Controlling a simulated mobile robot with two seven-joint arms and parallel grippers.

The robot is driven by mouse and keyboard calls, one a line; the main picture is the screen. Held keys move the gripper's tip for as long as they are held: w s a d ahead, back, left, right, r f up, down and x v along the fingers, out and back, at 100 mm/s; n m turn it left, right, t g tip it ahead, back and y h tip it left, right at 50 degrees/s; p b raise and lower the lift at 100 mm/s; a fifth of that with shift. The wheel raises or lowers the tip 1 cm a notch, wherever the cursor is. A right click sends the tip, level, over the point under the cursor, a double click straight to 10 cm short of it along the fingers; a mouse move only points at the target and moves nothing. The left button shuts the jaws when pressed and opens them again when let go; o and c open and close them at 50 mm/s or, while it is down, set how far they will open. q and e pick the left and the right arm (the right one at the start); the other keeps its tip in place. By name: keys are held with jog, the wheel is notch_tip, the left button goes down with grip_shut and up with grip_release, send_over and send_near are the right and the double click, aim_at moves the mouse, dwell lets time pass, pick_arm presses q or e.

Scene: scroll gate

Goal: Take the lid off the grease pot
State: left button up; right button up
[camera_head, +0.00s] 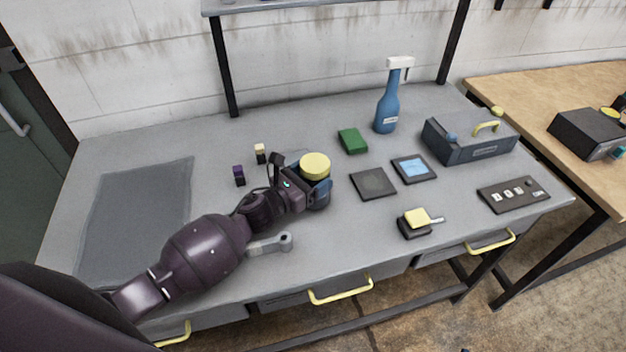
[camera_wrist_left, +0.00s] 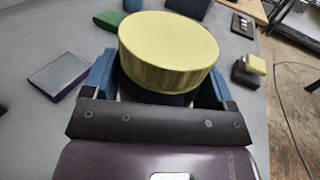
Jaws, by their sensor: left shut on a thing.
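The grease pot stands on the grey workbench, with a round yellow lid (camera_head: 315,165) on top. In the left wrist view, the yellow lid (camera_wrist_left: 168,50) sits above a dark pot body (camera_wrist_left: 155,94), which is mostly hidden. My left gripper (camera_head: 318,188) reaches in from the left and is shut on the pot, its blue fingers on both sides just below the lid. The fingertips are hidden behind the lid in the wrist view. The lid appears level and seated on the pot. My right gripper is not in view.
A blue spray bottle (camera_head: 387,108), a green block (camera_head: 353,141) and a dark toolbox (camera_head: 468,142) stand behind and right. Flat dark pads (camera_head: 373,184) lie right of the pot. A grey wrench-like part (camera_head: 270,244) lies near my left arm. A grey mat (camera_head: 135,220) is at left.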

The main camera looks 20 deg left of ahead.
pick_arm(q)
notch_tip(320, 180, up, 19)
jog(key=p, duration=0.2)
jog(key=shift+p, duration=0.4)
jog(key=o, duration=0.5)
jog(key=shift+c, duration=0.2)
jog(key=c, duration=0.7)
jog(key=s+a+f+n+y+b, duration=0.1)
jog(key=s+f+n+y, duration=0.1)
jog(key=s+y, duration=0.1)
jog(key=s+a+f+n+t+y+b, duration=0.1)
jog(key=s+f+n+y, duration=0.1)
jog(key=s+f+y, duration=0.1)
jog(key=s+a+f+n+t+y, duration=0.1)
jog(key=s+f+n+y, duration=0.1)
jog(key=s+f+y, duration=0.1)
jog(key=shift+s+a+b, duration=0.15)
jog(key=shift+s+b, duration=0.25)
jog(key=shift+s, duration=0.25)
